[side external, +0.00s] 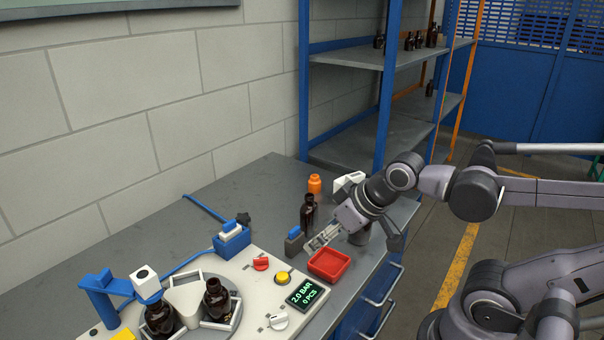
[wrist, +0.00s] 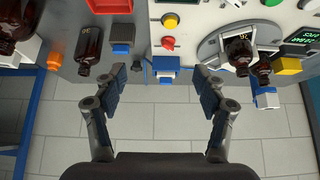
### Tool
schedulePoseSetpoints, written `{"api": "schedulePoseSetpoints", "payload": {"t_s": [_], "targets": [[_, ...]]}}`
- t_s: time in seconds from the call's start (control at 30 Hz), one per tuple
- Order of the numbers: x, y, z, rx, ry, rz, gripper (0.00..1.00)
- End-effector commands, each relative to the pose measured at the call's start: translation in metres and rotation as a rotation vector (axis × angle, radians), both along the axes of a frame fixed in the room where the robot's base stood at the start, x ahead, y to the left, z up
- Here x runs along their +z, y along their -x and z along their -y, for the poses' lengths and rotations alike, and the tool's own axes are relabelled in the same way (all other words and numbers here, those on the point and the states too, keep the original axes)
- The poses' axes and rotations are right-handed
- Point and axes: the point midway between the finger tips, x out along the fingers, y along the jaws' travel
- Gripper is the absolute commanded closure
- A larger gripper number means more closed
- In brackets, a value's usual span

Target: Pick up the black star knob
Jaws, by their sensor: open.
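The black star knob (side external: 244,219) lies on the grey bench near the wall, just right of a blue box in the side view. In the wrist view, a small dark shape (wrist: 136,66) beside the blue box, close to the left fingertip, looks like the same knob, partly unclear. My gripper (side external: 314,241) is open and empty above the bench, to the right of the knob in the side view. In the wrist view my gripper (wrist: 161,78) has its fingers spread wide, with the blue box in the gap between them.
The blue box (side external: 232,239) stands beside the knob. A grey block with a blue top (side external: 294,241), a brown bottle (side external: 308,214), an orange bottle (side external: 315,185) and a red tray (side external: 329,265) surround my gripper. A turntable with brown bottles (side external: 217,301) stands left. Bare bench lies behind the knob.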

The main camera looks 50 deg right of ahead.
Motion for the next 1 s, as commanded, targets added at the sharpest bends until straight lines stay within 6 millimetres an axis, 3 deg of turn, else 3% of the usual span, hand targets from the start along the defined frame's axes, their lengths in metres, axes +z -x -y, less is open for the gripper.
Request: {"api": "schedulePoseSetpoints", "payload": {"t_s": [0.17, 0.33, 0.7, 1.0], "targets": [[0.004, -0.004, 0.001, 0.012, 0.010, -0.007, 0.29], [0.026, -0.029, 0.004, 0.088, 0.068, -0.047, 0.29], [0.070, -0.120, 0.019, 0.368, 0.236, -0.185, 0.29], [0.072, -0.197, 0.035, 0.615, 0.339, -0.292, 0.29]]}}
